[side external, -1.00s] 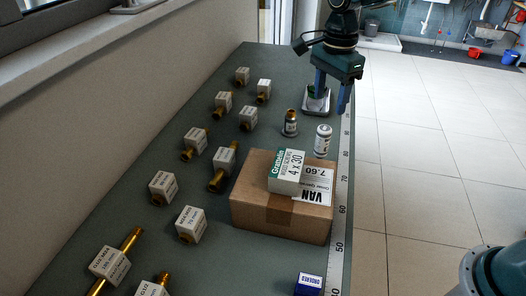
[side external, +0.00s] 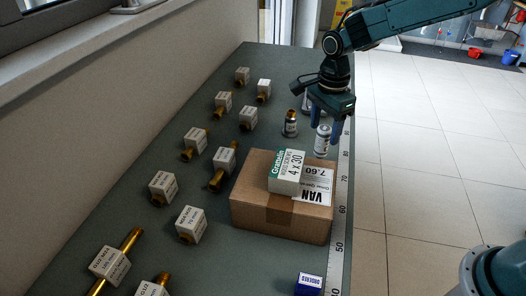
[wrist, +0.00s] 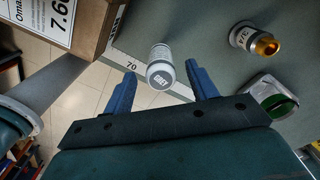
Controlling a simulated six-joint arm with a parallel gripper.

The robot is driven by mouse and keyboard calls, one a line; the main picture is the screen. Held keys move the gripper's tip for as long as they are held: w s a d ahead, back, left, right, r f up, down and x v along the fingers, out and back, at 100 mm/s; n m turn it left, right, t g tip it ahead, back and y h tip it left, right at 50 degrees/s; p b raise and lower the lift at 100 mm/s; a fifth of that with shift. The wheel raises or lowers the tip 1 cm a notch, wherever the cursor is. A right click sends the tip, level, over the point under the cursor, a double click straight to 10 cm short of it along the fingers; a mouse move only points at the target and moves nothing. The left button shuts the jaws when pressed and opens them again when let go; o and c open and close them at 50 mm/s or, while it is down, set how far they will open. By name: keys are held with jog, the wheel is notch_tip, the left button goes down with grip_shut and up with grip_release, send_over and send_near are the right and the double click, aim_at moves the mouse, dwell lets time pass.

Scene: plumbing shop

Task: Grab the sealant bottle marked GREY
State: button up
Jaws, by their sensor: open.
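The sealant bottle (side external: 322,141) is white with a dark printed label and stands upright near the table's right edge, behind the cardboard box. My gripper (side external: 328,134) is open and pointing down over the bottle. In the wrist view the two blue fingers (wrist: 160,88) stand on either side of the bottle, with a gap visible on both sides. I cannot tell exactly how far the fingertips are above the table.
A brass-topped fitting (side external: 290,123) marked 3/4 stands left of the bottle. A metal holder with a green part (wrist: 272,98) is close by. A cardboard box (side external: 281,215) carries a smaller screw box (side external: 287,172). Several labelled brass fittings line the table's left side.

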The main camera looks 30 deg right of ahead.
aim_at(323, 141)
jog(key=shift+d+f, duration=0.1)
jog(key=shift+f, duration=2.5)
jog(key=c, duration=1.1)
jog(key=shift+r, duration=0.2)
notch_tip(323, 141, up, 20)
jog(key=shift+f, duration=0.15)
